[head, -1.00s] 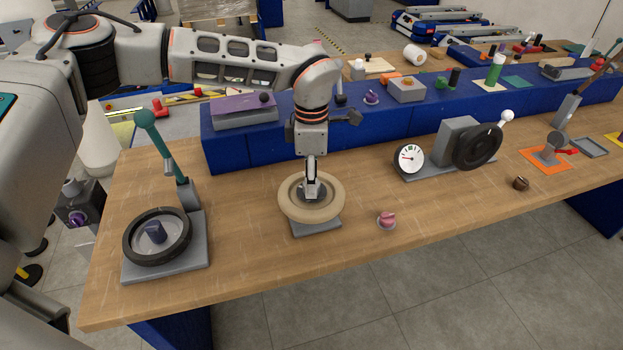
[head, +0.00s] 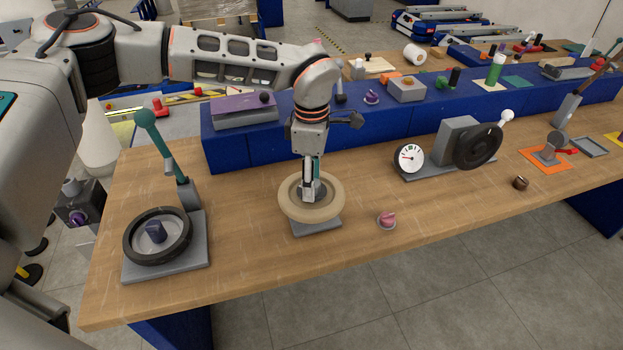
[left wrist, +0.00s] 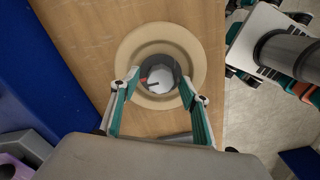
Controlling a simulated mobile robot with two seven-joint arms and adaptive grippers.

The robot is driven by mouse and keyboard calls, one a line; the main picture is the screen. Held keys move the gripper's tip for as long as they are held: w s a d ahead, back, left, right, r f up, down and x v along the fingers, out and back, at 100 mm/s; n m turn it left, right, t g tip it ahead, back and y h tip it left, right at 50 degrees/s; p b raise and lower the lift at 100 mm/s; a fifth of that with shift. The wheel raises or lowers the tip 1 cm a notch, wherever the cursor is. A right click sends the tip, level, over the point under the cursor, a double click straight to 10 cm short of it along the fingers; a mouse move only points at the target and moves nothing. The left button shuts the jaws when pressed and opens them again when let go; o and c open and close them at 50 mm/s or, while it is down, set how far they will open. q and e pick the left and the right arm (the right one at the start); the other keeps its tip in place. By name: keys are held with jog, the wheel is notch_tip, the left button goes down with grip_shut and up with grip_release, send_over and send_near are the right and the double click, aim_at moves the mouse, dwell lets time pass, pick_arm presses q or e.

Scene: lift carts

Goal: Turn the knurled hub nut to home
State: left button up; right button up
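The hub nut (left wrist: 160,70) is a dark grey ring around a pale centre with a dark mark. It sits in the middle of a beige wheel (left wrist: 194,48), which also shows in the head view (head: 293,208) on a grey base. My left gripper (head: 311,196) points straight down into the wheel. In the left wrist view its two green-and-grey fingers (left wrist: 160,82) flank the nut, with the tips against its left and right edges. The finger and wrist parts hide most of the nut in the head view. My right gripper is not in view.
A dark handwheel (head: 130,249) with a green-knobbed lever (head: 160,143) stands to the left. A pink knob (head: 387,220) lies to the right, then a gauge (head: 409,158) and black wheel (head: 478,148). A blue raised ledge (head: 385,126) runs behind. Bare wood (head: 250,270) is free in front.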

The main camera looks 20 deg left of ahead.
pick_arm(q)
jog(key=shift+r, duration=0.15)
notch_tip(320, 180, up, 12)
dwell(0.7)
jog(key=shift+f, duration=0.2)
